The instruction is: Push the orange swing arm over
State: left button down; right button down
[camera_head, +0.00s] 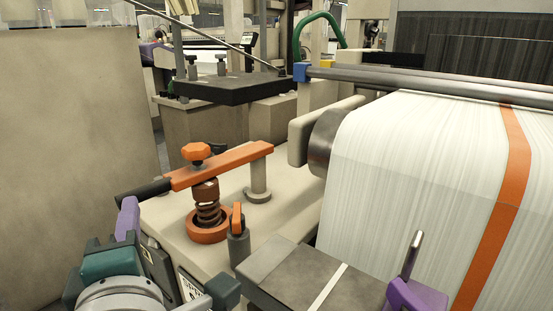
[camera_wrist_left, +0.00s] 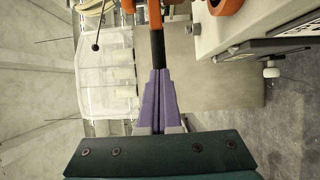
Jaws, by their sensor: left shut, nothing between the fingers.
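The orange swing arm (camera_head: 225,165) lies across the top of the beige machine housing, with an orange knob (camera_head: 195,152) on it and a black handle (camera_head: 145,190) at its left end. Its right end is over a pale post (camera_head: 258,180). My left gripper (camera_head: 130,205) is at the handle's outer end, with its purple fingers together and nothing between them. In the left wrist view, the shut fingers (camera_wrist_left: 157,73) line up with the black handle (camera_wrist_left: 157,48). I cannot tell whether they touch it.
A coil spring with an orange collar (camera_head: 207,228) stands under the arm. A small orange-topped lever (camera_head: 238,218) is in front. The white fabric roll (camera_head: 420,180) fills the right side.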

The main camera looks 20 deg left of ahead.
aim_at(138, 194)
pick_arm(q)
jog(key=shift+w+d+b+x, duration=0.1)
jog(key=shift+d+b+x, duration=0.1)
jog(key=shift+x, duration=1.1)
jog(key=shift+w+d+b+x, duration=0.1)
jog(key=shift+b+x, duration=0.1)
jog(key=shift+x, duration=1.15)
jog(key=shift+w+d+b+x, duration=0.15)
jog(key=shift+b+x, duration=0.25)
jog(key=shift+x, duration=1.05)
jog(key=shift+w+d+b+x, duration=0.15)
jog(key=shift+b+x, duration=0.25)
jog(key=shift+x, duration=1)
jog(key=shift+b+x, duration=0.85)
jog(key=shift+x, duration=1)
jog(key=shift+w+d+b+x, duration=0.15)
jog(key=shift+b+x, duration=0.4)
jog(key=shift+x, duration=0.4)
jog(key=shift+w+d+b+x, duration=0.15)
jog(key=shift+b+x, duration=0.35)
jog(key=shift+x, duration=0.4)
jog(key=shift+s+d+p, duration=0.25)
jog(key=shift+d+p, duration=0.05)
jog(key=shift+d, duration=0.3)
jog(key=shift+s+d+p, duration=0.25)
jog(key=shift+d, duration=0.4)
jog(key=shift+s+d+p, duration=0.3)
jog(key=shift+d, duration=0.3)
